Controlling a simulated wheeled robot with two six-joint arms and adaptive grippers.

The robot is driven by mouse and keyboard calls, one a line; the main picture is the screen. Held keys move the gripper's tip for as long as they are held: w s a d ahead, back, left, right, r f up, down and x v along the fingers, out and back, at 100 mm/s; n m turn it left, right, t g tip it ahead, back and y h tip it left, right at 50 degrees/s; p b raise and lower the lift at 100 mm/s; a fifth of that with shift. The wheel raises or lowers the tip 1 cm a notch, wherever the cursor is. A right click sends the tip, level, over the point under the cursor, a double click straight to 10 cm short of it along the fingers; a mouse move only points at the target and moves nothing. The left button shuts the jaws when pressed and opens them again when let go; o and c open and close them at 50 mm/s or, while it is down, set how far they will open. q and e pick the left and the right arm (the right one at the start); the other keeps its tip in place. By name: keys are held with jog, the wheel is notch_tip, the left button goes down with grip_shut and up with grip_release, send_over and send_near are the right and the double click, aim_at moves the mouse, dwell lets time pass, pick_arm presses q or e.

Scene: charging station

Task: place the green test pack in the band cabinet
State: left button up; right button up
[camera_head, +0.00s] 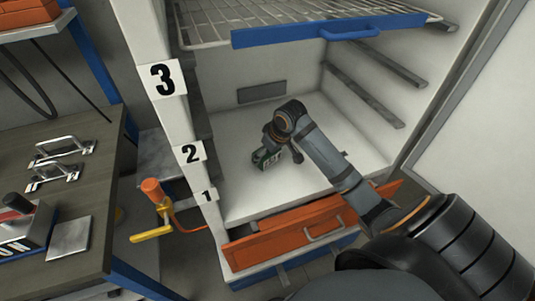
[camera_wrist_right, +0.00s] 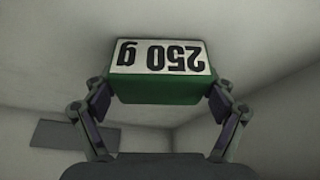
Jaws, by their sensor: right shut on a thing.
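The green test pack (camera_wrist_right: 158,90), with a white label reading "250 g", is between the fingers of my right gripper (camera_wrist_right: 158,102) in the right wrist view, and both fingers press on its sides. In the head view the green pack (camera_head: 262,158) shows small at the end of my right gripper (camera_head: 272,150), inside the white cabinet (camera_head: 295,105). It is over the pale cabinet floor (camera_head: 245,190); I cannot tell whether it touches it. The cabinet is open at the front, with number tags 1, 2 and 3 on its left post. My left gripper is not in view.
A wire shelf with a blue front (camera_head: 300,32) is above my arm. An orange drawer front with a handle (camera_head: 290,228) is low at the cabinet opening. Side rails line the right wall. A dark bench (camera_head: 90,135) with metal handles stands left, beside a yellow and orange tool (camera_head: 152,190).

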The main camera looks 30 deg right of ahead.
jog(key=o, duration=1.2)
jog(key=p+v, duration=0.2)
jog(key=v, duration=1)
jog(key=shift+p, duration=0.35)
